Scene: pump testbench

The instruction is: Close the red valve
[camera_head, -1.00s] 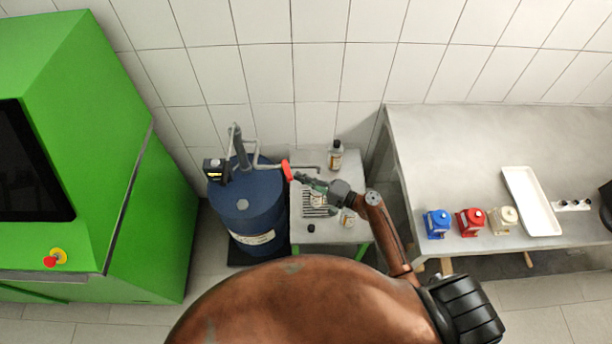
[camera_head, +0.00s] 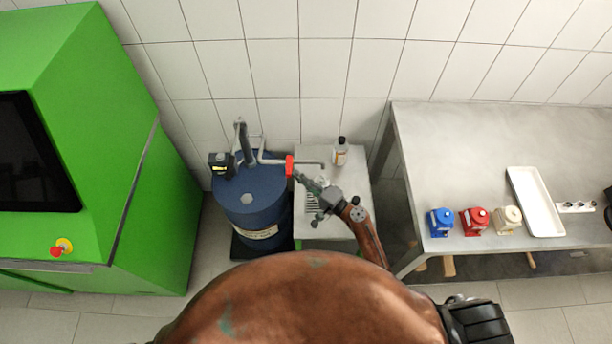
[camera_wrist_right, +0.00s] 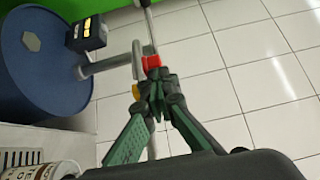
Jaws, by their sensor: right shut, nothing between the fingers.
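The red valve (camera_head: 289,166) sits on the grey pipe beside the blue drum, at the drum's right. In the right wrist view the red valve (camera_wrist_right: 151,63) shows small at the fingertips, partly hidden by them. My right gripper (camera_head: 298,174) is shut with nothing held between its green and black fingers. In the right wrist view its fingertips (camera_wrist_right: 152,78) are right at the valve; I cannot tell whether they touch it. My left gripper is not in view.
The blue drum (camera_head: 250,205) stands left of a small grey table (camera_head: 355,180) with a bottle (camera_head: 340,152). A green machine (camera_head: 150,200) is at the left. A long bench (camera_head: 450,140) at the right holds blue, red and white containers and a white tray (camera_head: 537,231).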

